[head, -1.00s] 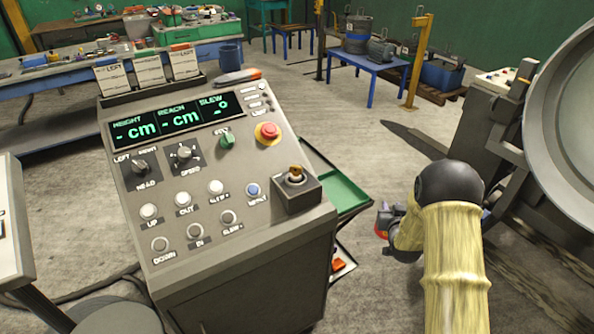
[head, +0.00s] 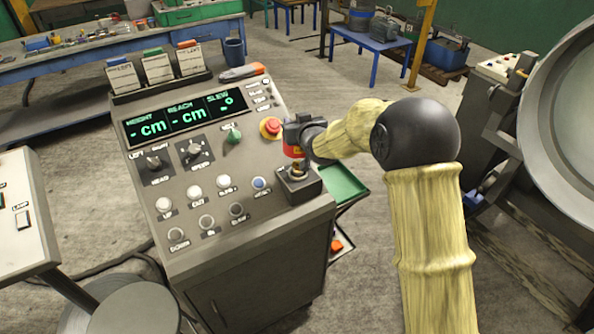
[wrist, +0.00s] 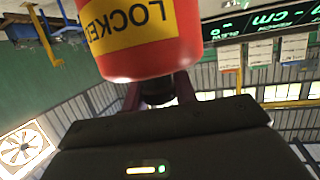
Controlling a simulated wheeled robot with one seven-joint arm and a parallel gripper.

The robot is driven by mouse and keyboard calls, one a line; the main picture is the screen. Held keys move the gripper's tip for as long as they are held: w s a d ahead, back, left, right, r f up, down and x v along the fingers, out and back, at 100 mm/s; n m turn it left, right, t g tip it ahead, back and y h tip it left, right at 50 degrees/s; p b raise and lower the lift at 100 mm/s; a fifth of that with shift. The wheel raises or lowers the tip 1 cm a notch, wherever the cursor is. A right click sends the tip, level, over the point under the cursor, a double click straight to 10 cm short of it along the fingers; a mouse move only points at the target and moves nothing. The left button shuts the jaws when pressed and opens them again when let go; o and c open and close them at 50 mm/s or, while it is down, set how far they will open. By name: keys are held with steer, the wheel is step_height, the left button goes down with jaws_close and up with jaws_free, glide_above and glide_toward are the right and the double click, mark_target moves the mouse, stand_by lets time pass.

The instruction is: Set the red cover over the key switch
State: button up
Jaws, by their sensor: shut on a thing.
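The red cover (head: 292,152), with a yellow band reading LOCKED in the wrist view (wrist: 150,55), is held in my gripper (head: 298,138). My gripper is shut on it. The key switch (head: 297,172) sits on a grey box (head: 300,187) at the right front corner of the control console. A small brass-coloured part shows on top of the switch. The cover appears just above and behind the switch in the head view; the exact gap between them cannot be told. The switch does not show in the wrist view.
The red emergency button (head: 270,127) and green selector (head: 234,135) stand close left of my gripper. The console (head: 250,225) has several knobs and a display (head: 185,118). A green tray (head: 345,184) sticks out at its right side.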

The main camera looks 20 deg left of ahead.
mark_target(296, 150)
steer(key=shift+w+d, duration=0.1)
steer(key=shift+w, duration=0.05)
step_height(296, 150, down, 6)
steer(key=p, duration=0.1)
steer(key=shift+p, duration=0.3)
steer(key=shift+f, duration=0.1)
steer(key=shift+f+p, duration=0.55)
steer(key=shift+f, duration=1.35)
steer(key=shift+f, duration=0.15)
steer(key=o, duration=1.1)
